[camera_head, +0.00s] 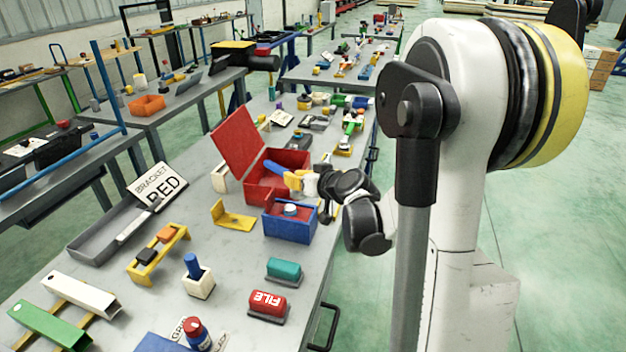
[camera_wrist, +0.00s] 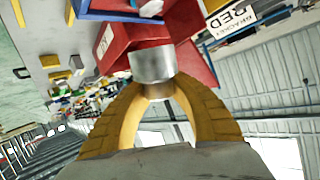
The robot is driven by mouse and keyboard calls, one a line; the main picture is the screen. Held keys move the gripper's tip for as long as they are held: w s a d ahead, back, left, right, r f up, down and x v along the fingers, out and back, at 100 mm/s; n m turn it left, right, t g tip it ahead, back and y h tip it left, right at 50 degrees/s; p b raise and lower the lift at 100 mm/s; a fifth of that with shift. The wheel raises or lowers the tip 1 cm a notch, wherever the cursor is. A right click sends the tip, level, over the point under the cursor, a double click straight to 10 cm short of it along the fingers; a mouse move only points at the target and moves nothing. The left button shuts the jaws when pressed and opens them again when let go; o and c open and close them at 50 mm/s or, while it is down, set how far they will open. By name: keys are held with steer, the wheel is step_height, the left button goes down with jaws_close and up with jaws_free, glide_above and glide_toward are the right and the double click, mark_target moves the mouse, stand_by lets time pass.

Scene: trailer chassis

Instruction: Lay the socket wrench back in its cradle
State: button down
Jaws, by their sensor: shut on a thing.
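My gripper (camera_head: 283,176), with yellow-orange fingers, reaches left over the open red toolbox (camera_head: 268,190). In the wrist view the gripper (camera_wrist: 158,88) is shut on a silver metal cylinder, seemingly part of the socket wrench (camera_wrist: 152,64). The rest of the wrench does not show clearly. In the head view a small blue piece (camera_head: 273,167) shows at the fingertips; I cannot tell whether it belongs to the wrench. A bent yellow bracket (camera_head: 232,218) stands left of the toolbox. A yellow rack (camera_head: 140,270) holds small blocks. I cannot tell which thing is the cradle.
A blue box (camera_head: 290,228) stands in front of the toolbox, near the bench's right edge. The toolbox's raised lid (camera_head: 238,140) is on its left. A grey tray (camera_head: 105,235) and a "BRACKET RED" sign (camera_head: 158,186) lie at left. Bare bench shows between the pieces.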

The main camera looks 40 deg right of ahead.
steer(key=f, duration=0.1)
steer(key=w+a+f+b, duration=0.1)
steer(key=w+f+b, duration=0.1)
steer(key=f, duration=0.1)
steer(key=shift+w+a+f, duration=0.1)
steer(key=shift+w+a, duration=0.15)
steer(key=shift+a, duration=0.1)
steer(key=shift+f, duration=0.5)
steer(key=shift+f+b, duration=0.15)
steer(key=shift+b, duration=0.25)
steer(key=c, duration=1.4)
jaws_free()
steer(key=shift+s, duration=0.1)
steer(key=shift+c, duration=0.2)
